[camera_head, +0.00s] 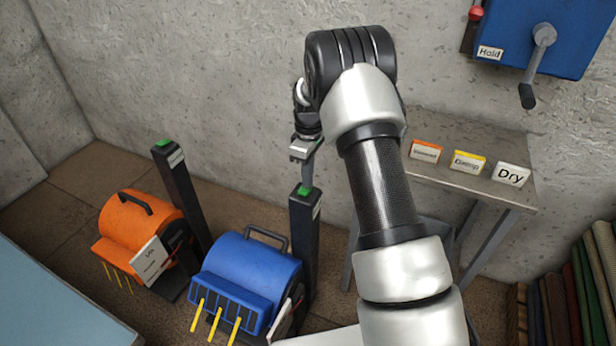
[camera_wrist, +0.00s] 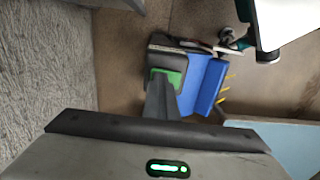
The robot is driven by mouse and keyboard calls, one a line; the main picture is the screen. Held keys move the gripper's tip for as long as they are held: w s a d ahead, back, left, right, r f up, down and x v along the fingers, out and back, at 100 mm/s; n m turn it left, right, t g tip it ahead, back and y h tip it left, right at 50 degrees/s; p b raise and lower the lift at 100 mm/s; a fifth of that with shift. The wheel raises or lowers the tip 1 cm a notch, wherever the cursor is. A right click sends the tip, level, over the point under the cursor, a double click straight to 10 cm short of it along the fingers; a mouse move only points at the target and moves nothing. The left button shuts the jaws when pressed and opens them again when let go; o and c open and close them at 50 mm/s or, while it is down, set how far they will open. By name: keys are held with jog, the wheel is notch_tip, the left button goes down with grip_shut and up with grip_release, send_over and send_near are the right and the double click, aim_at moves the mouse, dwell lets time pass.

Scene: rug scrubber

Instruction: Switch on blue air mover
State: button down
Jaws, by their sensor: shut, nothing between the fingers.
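The blue air mover (camera_head: 245,272) stands on the floor, with yellow streamers at its front. A dark post (camera_head: 303,245) stands right behind it, with a green button (camera_head: 304,190) on top. My gripper (camera_head: 307,182) is shut and empty, pointing down, with its tip at or just above this button. In the wrist view the shut gripper (camera_wrist: 160,84) overlaps the green button (camera_wrist: 177,76), and the blue air mover (camera_wrist: 208,85) shows beside it. I cannot tell whether the tip touches the button.
An orange air mover (camera_head: 135,225) with its own green-topped post (camera_head: 180,195) stands to the left. A side table (camera_head: 480,185) with several label cards, including "Dry" (camera_head: 511,175), is at the right. Rolled rugs (camera_head: 575,290) stand far right. A blue crank box (camera_head: 550,35) hangs on the wall.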

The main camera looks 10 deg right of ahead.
jog(key=shift+s+a, duration=0.4)
jog(key=shift+s, duration=0.2)
jog(key=shift+r, duration=0.1)
notch_tip(320, 180, up, 17)
jog(key=p, duration=0.4)
jog(key=shift+w+d+r, duration=0.15)
jog(key=shift+w+d, duration=0.05)
jog(key=shift+w, duration=0.15)
jog(key=shift+r, duration=0.1)
